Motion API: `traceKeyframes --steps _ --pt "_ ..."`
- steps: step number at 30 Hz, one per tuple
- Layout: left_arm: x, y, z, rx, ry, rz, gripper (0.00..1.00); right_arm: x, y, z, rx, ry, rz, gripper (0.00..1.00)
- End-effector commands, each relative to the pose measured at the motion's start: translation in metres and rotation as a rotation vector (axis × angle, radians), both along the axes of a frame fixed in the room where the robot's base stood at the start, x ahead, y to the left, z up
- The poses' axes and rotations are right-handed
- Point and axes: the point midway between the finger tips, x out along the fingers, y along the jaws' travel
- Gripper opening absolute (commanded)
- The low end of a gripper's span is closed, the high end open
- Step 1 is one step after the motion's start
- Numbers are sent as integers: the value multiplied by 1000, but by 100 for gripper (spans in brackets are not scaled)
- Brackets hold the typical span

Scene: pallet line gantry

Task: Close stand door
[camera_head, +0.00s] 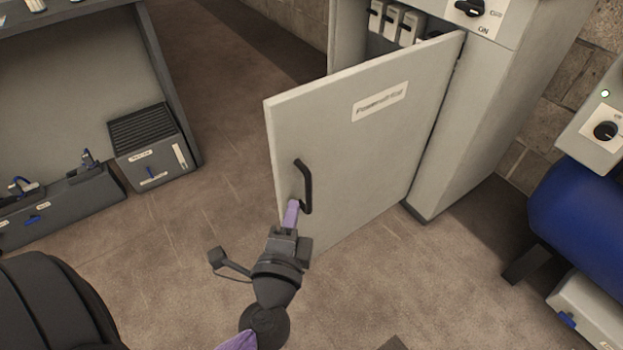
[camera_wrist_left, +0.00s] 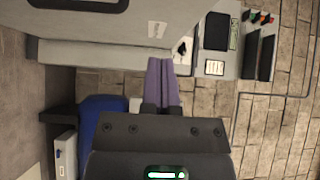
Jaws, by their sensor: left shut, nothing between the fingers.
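The stand door (camera_head: 365,145) is a light grey panel with a label, standing open in the head view. It is hinged at its right edge on the grey stand cabinet (camera_head: 465,135). Its black bar handle (camera_head: 304,186) is near the free left edge. My left gripper (camera_head: 291,212) has its purple fingers shut with nothing between them, close to the handle's lower end. I cannot tell whether they touch the handle or door. The purple fingers (camera_wrist_left: 162,82) also show shut in the left wrist view. My right gripper is not in view.
A blue tank (camera_head: 580,220) stands at the right. A grey workbench (camera_head: 85,85) with a dark ribbed box (camera_head: 150,148) beneath it is at the left. The brown floor between the bench and the door is clear.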

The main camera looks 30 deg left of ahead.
Motion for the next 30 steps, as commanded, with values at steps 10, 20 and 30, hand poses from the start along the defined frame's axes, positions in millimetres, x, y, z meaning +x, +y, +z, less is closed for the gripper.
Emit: traceKeyframes --steps 10,20,30 --pt "60 26 5 2 -5 0 0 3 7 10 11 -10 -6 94" --pt "100 66 2 2 -1 -1 0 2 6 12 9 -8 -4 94" --pt "104 77 2 -1 0 -2 0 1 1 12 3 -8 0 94"
